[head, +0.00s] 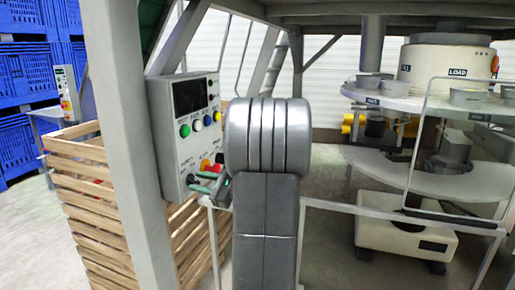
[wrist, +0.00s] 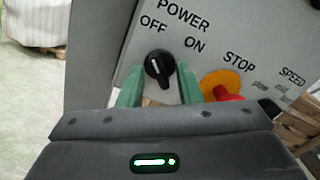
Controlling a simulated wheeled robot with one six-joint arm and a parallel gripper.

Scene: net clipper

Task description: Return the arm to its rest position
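My gripper (wrist: 160,80) has its two green fingers spread apart. They stand on either side of the black POWER knob (wrist: 159,68), with a small gap showing on each side. The knob has a white mark and sits between the words OFF and ON; I cannot tell surely which it points to. In the head view, my gripper (head: 206,183) is at the lower part of the grey control panel (head: 182,150), partly hidden behind my grey arm.
A red STOP button (wrist: 228,93) on a yellow base sits just right of the right finger. A grey post (head: 115,120) stands left of the panel, with a wooden crate (head: 88,190) beyond. A machine (head: 440,185) with round trays stands behind a rail at right.

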